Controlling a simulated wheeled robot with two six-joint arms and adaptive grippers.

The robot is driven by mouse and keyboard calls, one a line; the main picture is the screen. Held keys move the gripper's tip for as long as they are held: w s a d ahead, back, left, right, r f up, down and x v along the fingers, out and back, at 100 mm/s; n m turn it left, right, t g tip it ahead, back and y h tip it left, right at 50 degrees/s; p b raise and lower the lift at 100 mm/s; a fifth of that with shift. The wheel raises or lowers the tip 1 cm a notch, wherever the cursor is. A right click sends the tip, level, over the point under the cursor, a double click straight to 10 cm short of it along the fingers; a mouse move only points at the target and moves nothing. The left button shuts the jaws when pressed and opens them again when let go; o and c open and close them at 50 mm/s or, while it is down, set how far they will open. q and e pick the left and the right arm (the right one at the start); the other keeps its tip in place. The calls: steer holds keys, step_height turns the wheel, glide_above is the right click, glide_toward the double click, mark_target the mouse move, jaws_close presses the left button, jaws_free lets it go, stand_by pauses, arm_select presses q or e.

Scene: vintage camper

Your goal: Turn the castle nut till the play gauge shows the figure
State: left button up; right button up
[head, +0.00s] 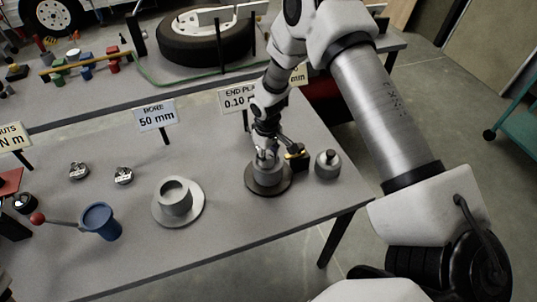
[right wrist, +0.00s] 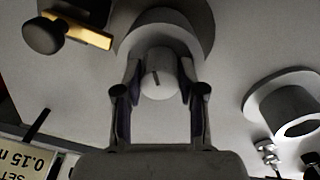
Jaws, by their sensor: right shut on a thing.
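My right gripper (head: 266,152) reaches down onto the grey hub (head: 268,173) on its dark round base. In the right wrist view the gripper (right wrist: 160,88) has its two fingers on either side of a pale round piece with a dark line on its face, seemingly the castle nut (right wrist: 160,72), and is shut on it. A small black and yellow device, perhaps the play gauge (head: 297,152), stands just right of the hub. It also shows in the right wrist view (right wrist: 80,33). Its reading cannot be made out. My left gripper is out of view.
An end play sign (head: 236,100) stands behind the hub. A grey knobbed cylinder (head: 328,164) stands close on the right, near the table edge. A grey flanged hub (head: 178,203) and a blue cup (head: 101,222) stand left. A wheel (head: 205,38) lies at the back.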

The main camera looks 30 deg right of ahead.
mark_target(268, 156)
steer(key=shift+s+f+m, duration=0.2)
steer(key=shift+s+m, duration=0.05)
steer(key=shift+m, duration=0.55)
steer(key=o, duration=1.1)
steer(key=shift+o, duration=0.2)
steer(key=shift+w, duration=0.15)
steer(key=shift+r, duration=0.1)
steer(key=shift+r, duration=0.15)
step_height(268, 156, up, 12)
steer(key=shift+a+f, duration=0.2)
